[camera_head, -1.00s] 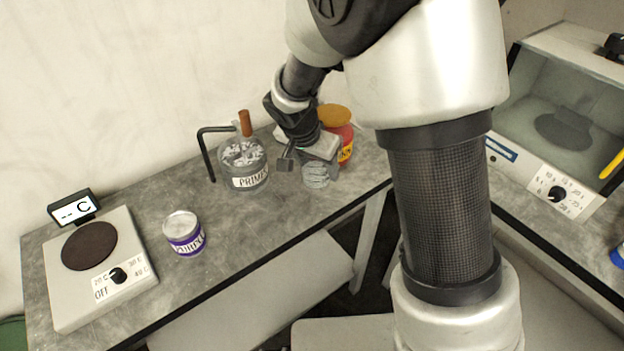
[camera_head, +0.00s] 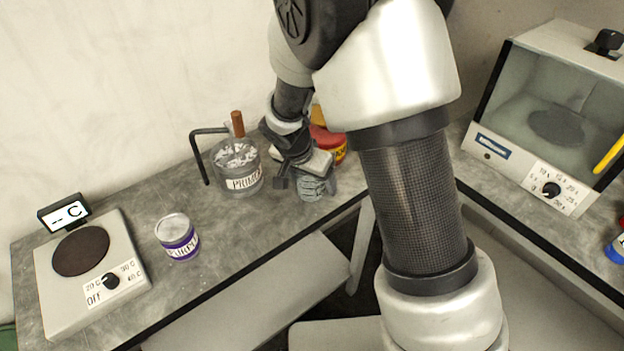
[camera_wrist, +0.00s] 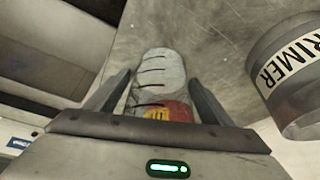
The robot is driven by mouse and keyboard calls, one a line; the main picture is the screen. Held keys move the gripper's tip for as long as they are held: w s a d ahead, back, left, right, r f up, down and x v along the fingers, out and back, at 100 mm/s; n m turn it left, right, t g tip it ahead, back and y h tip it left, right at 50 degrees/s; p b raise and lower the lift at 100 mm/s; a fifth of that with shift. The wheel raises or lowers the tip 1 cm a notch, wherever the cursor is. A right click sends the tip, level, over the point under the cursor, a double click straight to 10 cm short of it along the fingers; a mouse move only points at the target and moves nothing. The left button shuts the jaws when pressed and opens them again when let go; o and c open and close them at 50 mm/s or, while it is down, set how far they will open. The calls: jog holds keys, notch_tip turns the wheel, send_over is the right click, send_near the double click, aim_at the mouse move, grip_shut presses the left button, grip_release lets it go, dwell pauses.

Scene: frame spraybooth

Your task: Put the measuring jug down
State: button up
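The measuring jug (camera_head: 313,188) is clear with dark marking lines and is near the front edge of the grey worktop. My gripper (camera_head: 306,181) comes down from above and behind it, with a finger on each side. In the wrist view the jug (camera_wrist: 160,75) fills the gap between the fingertips of my gripper (camera_wrist: 160,88), which look closed on its sides. Red and yellow show at the jug's lower end there. I cannot tell whether the jug's base touches the worktop.
A PRIMER jar (camera_head: 238,168) stands left of the jug, a red and yellow can (camera_head: 333,142) close behind it. A purple-labelled can (camera_head: 178,238) and hotplate (camera_head: 92,280) are further left. Worktop (camera_head: 235,225) is bare in front of the jar. A glass-fronted booth (camera_head: 545,110) stands right.

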jog(key=shift+r+p, duration=0.25)
jog(key=shift+p, duration=0.05)
jog(key=v, duration=1.2)
jog(key=s+d+r+n+y, duration=0.1)
jog(key=s+d+r+n, duration=0.1)
jog(key=s+d+r, duration=0.2)
jog(key=s+d+r+n+t, duration=0.1)
jog(key=s+d+r, duration=0.3)
jog(key=s, duration=0.5)
jog(key=s+d+r+n+y, duration=0.1)
jog(key=s+d+r+n, duration=0.2)
jog(key=s+r, duration=0.3)
jog(key=shift+s+d+n+t+y+p, duration=0.3)
jog(key=shift+s+d+n+t+p, duration=0.15)
jog(key=shift+d, duration=0.2)
notch_tip(320, 180, up, 9)
jog(key=p, duration=0.9)
jog(key=shift+r, duration=0.2)
